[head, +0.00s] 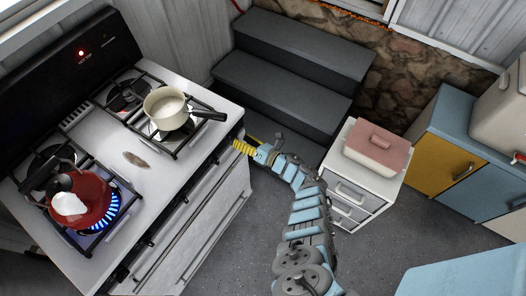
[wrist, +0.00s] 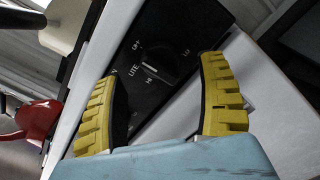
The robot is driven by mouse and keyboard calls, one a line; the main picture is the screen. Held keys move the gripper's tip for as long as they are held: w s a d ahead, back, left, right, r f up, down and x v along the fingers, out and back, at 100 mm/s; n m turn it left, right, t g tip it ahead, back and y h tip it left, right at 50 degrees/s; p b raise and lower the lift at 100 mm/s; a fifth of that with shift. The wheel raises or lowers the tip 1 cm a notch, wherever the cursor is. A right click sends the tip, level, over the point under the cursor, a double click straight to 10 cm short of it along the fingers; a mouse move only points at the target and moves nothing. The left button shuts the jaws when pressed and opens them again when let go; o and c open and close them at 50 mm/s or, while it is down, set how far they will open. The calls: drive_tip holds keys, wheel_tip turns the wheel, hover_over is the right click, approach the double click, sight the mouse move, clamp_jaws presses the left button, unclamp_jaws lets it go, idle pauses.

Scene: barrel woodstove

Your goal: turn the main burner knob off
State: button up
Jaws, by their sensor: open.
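A black round knob (wrist: 160,62) sits on a black panel marked OFF, LITE, HI and LO in the wrist view. A short white mark on it points toward the LITE side, away from OFF. My gripper (wrist: 158,72) is open, its yellow ribbed fingers on either side of the knob in the picture; neither visibly touches it. In the head view my gripper (head: 245,147) is at the right end of the stove's front edge, and the knob is hidden there. Blue flames (head: 108,211) burn under the red kettle (head: 84,200) on the stove's front-left burner.
The white stove top (head: 135,180) also holds a cream pot (head: 165,105) on the right grates. Dark steps (head: 285,80) stand behind my arm. A white drawer cabinet (head: 350,195) bearing a pink-lidded dish (head: 377,148) stands close to its right.

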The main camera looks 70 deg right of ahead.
drive_tip(key=v, duration=0.9)
drive_tip(key=shift+s, duration=0.25)
drive_tip(key=shift+w+a, duration=0.1)
drive_tip(key=shift+a, duration=0.05)
idle(0.4)
